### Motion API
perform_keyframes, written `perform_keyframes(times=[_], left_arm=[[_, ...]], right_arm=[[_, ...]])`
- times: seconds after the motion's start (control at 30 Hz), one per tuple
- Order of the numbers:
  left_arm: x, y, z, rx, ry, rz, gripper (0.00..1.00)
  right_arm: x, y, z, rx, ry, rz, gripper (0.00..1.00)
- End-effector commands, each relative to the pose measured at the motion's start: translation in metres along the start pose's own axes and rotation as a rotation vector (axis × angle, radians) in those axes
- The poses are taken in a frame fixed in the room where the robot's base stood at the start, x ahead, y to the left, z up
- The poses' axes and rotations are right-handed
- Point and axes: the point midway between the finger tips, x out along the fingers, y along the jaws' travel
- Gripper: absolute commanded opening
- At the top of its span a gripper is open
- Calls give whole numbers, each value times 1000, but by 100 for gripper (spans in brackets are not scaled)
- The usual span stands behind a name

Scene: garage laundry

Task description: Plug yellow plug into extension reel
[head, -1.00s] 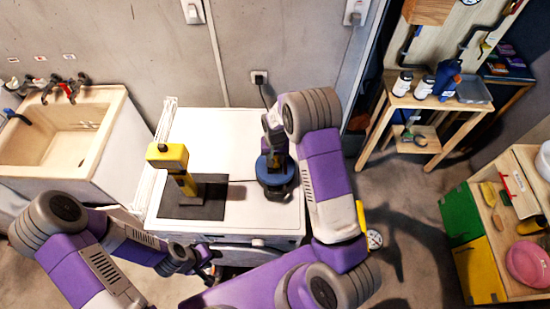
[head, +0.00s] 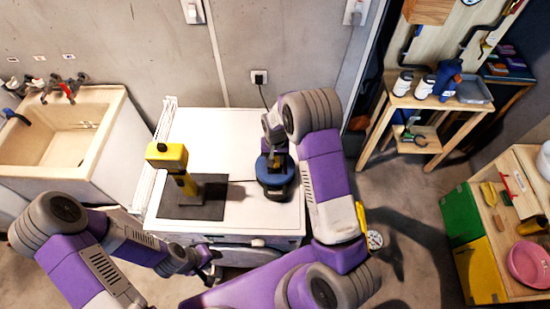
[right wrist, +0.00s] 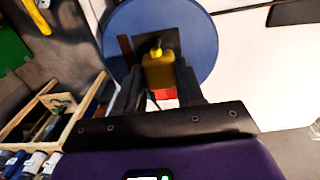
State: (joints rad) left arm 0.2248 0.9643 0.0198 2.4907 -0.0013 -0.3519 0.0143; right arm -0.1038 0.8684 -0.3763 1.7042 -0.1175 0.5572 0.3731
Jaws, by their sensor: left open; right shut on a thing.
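The extension reel (head: 276,184) is a round blue drum standing on the white machine top. It also fills the upper middle of the right wrist view as a blue disc (right wrist: 196,32). My right gripper (right wrist: 160,82) is shut on the yellow plug (right wrist: 158,70), in front of the disc's face. A dark square and a red patch show behind the plug. Whether the plug touches the reel or sits in a socket cannot be told. In the head view, my right arm partly covers the plug and reel. My left gripper (head: 212,268) is open and empty at the machine's front.
A yellow and black tool (head: 176,168) stands on a dark mat (head: 204,205) left of the reel. A sink (head: 60,135) is at the left, a wooden shelf with bottles (head: 425,105) at the right. A wall outlet (head: 259,77) has a black cable.

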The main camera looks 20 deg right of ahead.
Motion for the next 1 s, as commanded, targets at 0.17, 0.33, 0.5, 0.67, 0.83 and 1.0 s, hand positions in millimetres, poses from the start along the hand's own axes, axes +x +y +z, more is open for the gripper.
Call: perform_keyframes(times=[0.17, 0.33, 0.5, 0.67, 0.83, 1.0], left_arm=[[4, -1, 0, 0, 0, 0, 43], [6, -2, 0, 0, 0, 0, 43], [8, -3, 0, 0, 0, 0, 43], [8, -3, 0, 0, 0, 0, 43], [8, -3, 0, 0, 0, 0, 43], [8, -3, 0, 0, 0, 0, 43]], right_arm=[[5, 0, 0, 0, 0, 0, 11], [8, 0, 0, 0, 0, 0, 11], [10, 0, 0, 0, 0, 0, 41], [10, 0, 0, 0, 0, 0, 65], [10, 0, 0, 0, 0, 0, 67], [7, 0, 0, 0, 1, -1, 67]])
